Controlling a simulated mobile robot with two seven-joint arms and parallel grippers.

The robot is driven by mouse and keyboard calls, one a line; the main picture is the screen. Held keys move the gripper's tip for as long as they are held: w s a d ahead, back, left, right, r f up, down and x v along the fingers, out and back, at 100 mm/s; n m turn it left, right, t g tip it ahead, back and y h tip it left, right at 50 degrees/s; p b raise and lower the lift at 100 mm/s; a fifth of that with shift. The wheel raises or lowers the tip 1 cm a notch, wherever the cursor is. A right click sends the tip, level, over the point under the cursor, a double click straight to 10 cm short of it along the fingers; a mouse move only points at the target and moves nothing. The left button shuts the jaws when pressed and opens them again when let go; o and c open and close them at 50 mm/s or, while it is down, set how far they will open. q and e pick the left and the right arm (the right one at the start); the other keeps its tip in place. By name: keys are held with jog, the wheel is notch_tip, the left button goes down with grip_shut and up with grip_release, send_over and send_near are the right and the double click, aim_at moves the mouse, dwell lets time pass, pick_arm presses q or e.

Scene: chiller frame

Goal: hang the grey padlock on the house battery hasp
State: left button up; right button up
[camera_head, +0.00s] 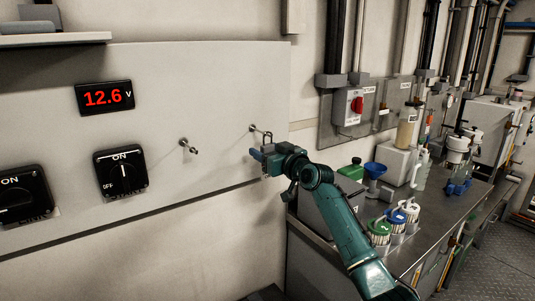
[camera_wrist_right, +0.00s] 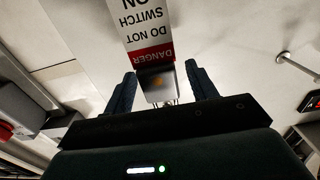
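The grey padlock (camera_wrist_right: 158,83) is between the fingers of my right gripper (camera_wrist_right: 161,88) in the right wrist view, and a gap shows beside at least one finger. In the head view its shackle (camera_head: 268,137) shows above my right gripper (camera_head: 258,155), at the right wall peg (camera_head: 254,128). It seems to hang there, but contact is too small to tell. Two black rotary switches (camera_head: 120,172) and (camera_head: 22,195) are on the panel, both marked ON at the top; their name labels are unreadable, so I cannot tell which hasp is the house battery's. My left gripper is out of view.
A red-and-white danger tag (camera_wrist_right: 148,30) is just beyond the padlock. Another peg (camera_head: 187,146) stands out from the panel (camera_head: 200,85), right of the switches. A voltage display (camera_head: 105,96) reads 12.6. A bench (camera_head: 440,215) with bottles and several lidded cups is at right.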

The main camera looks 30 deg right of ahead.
jog(key=c, duration=1)
jog(key=shift+c, duration=0.2)
jog(key=shift+r, duration=0.15)
jog(key=shift+r, duration=0.65)
jog(key=s+d+b, duration=0.2)
jog(key=s+b, duration=0.1)
jog(key=s, duration=1.5)
jog(key=shift+d, duration=0.25)
